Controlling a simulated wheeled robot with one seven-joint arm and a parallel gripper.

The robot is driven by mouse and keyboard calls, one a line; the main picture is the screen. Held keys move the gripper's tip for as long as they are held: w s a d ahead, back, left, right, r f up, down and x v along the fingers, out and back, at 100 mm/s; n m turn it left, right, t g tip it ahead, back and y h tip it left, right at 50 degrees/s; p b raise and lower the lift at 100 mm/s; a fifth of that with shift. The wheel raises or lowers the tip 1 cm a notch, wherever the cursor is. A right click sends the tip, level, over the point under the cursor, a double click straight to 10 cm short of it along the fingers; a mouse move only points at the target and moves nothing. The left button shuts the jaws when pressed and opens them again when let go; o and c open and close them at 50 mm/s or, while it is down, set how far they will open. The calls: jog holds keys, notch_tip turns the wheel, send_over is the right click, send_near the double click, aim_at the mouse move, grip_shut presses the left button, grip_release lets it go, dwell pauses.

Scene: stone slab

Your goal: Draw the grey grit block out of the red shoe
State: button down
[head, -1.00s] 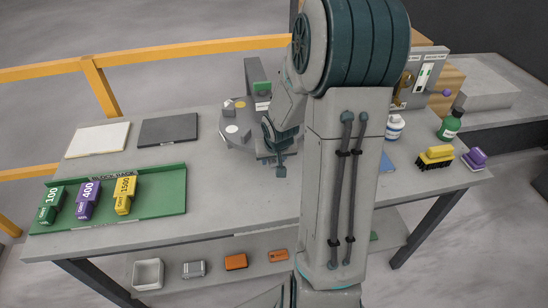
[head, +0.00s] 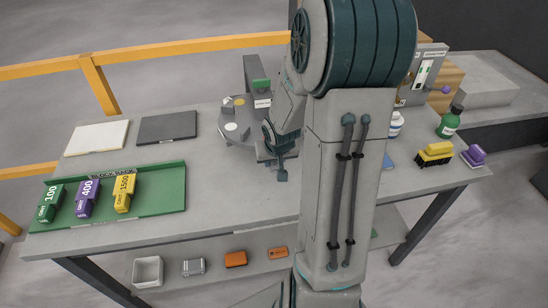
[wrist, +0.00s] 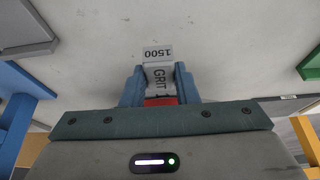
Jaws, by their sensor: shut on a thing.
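My gripper (wrist: 159,74) has its two blue fingers shut on the sides of a grey grit block (wrist: 158,52) in the wrist view. A red piece (wrist: 161,101), which looks like the red shoe, shows between the fingers on the palm side of the block. I cannot tell whether block and red piece are joined. In the head view my gripper (head: 281,163) hangs over the bench in front of the grey turntable. Neither block nor shoe can be made out there.
A green tray (head: 160,203) at left holds green, purple and yellow grit pieces. Behind it lie a white plate (head: 97,137) and a dark plate (head: 167,127). The grey turntable (head: 238,122) stands behind my gripper. Brushes and a green bottle (head: 450,122) stand at right. The front middle is clear.

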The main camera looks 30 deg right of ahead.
jog(key=shift+s+a, duration=0.15)
jog(key=shift+s, duration=0.5)
jog(key=shift+s, duration=0.2)
jog(key=c, duration=1.1)
grip_release()
jog(key=shift+o, duration=0.2)
jog(key=p+v, duration=0.7)
jog(key=v, duration=0.7)
jog(key=shift+a+f, duration=0.1)
